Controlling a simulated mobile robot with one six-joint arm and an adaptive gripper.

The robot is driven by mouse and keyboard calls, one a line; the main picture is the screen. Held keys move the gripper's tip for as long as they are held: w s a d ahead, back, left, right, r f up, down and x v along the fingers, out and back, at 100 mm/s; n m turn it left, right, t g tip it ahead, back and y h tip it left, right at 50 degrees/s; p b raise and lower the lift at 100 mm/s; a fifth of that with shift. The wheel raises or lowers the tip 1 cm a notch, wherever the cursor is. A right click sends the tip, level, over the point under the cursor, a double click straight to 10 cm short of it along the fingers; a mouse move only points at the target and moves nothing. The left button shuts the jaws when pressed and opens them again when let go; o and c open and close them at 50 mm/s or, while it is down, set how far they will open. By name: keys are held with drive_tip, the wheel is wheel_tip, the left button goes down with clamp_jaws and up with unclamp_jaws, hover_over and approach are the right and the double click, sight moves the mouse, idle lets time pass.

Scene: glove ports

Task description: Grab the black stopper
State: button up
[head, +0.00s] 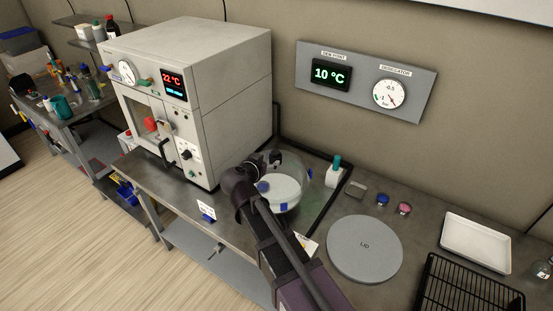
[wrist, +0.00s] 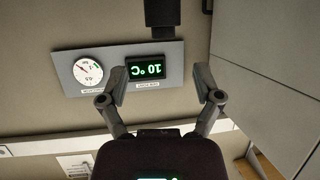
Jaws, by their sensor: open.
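I cannot make out the black stopper for certain in either view. In the head view my arm reaches over a clear round glass vessel (head: 292,205) with a pale disc inside and blue clips at its sides. My gripper (head: 274,158) is at the vessel's back left, small and partly hidden by my wrist. In the wrist view, which is upside down, my gripper (wrist: 161,78) has its two fingers wide apart with nothing between them. A dark block (wrist: 162,12) shows at the top edge there; I cannot tell what it is.
A grey oven (head: 228,95) stands close left of the vessel. The wall panel (head: 418,78) has a dew point display and a dial. A grey lid (head: 364,249), a white tray (head: 477,246) and a black rack (head: 470,288) lie to the right. A teal-capped bottle (head: 334,173) stands behind.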

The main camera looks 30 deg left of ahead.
sight(275, 153)
drive_tip(key=shift+x, duration=0.95)
drive_tip(key=shift+a+b+x, duration=0.15)
drive_tip(key=shift+b+x, duration=0.3)
drive_tip(key=shift+x, duration=0.5)
drive_tip(key=shift+a+b+x, duration=0.15)
drive_tip(key=shift+b+x, duration=0.25)
drive_tip(key=shift+x, duration=0.6)
drive_tip(key=shift+w+f, duration=0.15)
drive_tip(key=shift+w, duration=0.5)
drive_tip(key=c, duration=0.8)
